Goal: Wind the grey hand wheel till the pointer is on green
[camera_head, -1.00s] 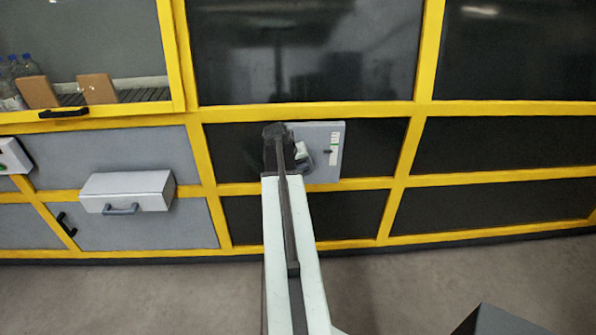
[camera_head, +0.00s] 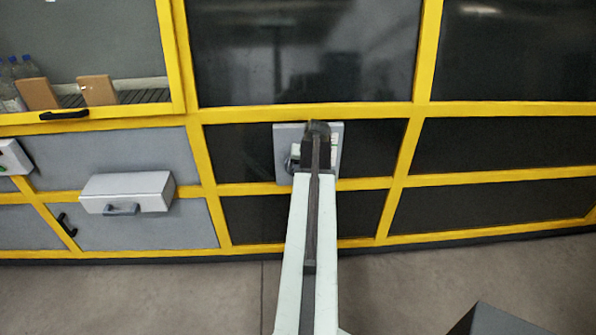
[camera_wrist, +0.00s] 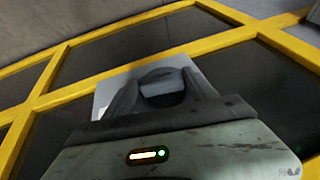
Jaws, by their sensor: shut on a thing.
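The grey panel (camera_head: 282,140) is on the dark lower front of the machine. A small part of the grey hand wheel (camera_head: 291,161) shows left of my arm; the rest is hidden behind it. My gripper (camera_head: 318,130) is in front of the panel. In the wrist view my gripper (camera_wrist: 163,82) is shut on a grey piece of the hand wheel (camera_wrist: 168,89) between its dark fingers. The pale scale strip (camera_head: 334,148) shows only as a sliver beside my wrist. The pointer is hidden, so I cannot tell its colour zone.
Yellow frame bars (camera_head: 300,111) surround the dark panels. A white box with a handle (camera_head: 127,191) sticks out at the left. A shelf above it holds brown cartons (camera_head: 97,90) and bottles. A dark block (camera_head: 500,322) stands at the lower right; the floor between is clear.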

